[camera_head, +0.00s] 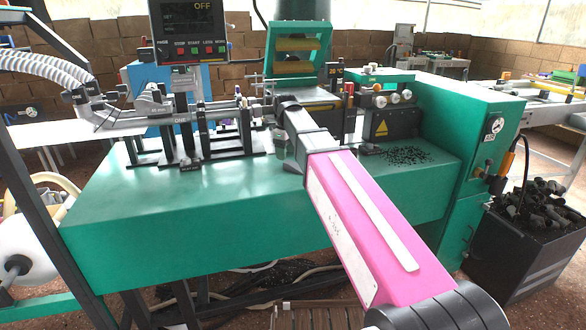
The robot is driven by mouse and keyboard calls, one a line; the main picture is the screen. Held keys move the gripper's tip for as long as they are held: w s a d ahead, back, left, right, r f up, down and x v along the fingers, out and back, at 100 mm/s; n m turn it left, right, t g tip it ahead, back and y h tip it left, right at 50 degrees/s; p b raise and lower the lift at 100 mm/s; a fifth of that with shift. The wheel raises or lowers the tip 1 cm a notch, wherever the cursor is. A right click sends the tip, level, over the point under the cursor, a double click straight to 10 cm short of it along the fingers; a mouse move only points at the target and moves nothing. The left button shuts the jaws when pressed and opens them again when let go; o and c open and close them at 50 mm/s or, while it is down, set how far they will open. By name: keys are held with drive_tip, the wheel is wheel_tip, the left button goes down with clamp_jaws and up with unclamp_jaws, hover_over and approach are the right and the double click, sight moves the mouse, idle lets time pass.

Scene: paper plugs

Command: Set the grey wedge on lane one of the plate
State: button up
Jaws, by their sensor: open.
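A small dark grey, wedge-like piece (292,168) lies on the green machine top beside my pink arm link; I cannot tell for sure that it is the grey wedge. My arm reaches from the lower right to the middle of the view, and its dark far end is over the machine top. My gripper's fingers cannot be made out there. A black fixture (205,152) with several uprights and flat base strips stands left of the arm. One small label on it seems to read ONE. I cannot tell which part is the plate.
A small greenish cylinder (280,144) stands close to the arm. Loose black bits (405,155) lie to its right, before a raised green cabinet (465,105). A screen (188,30) rises at the back. The front left machine top (140,205) is clear. A dark bin (520,250) stands right.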

sight(295, 167)
drive_tip(key=shift+s+f, duration=0.1)
drive_tip(key=shift+f, duration=2.2)
drive_tip(key=c, duration=1.1)
drive_tip(key=shift+r, duration=0.15)
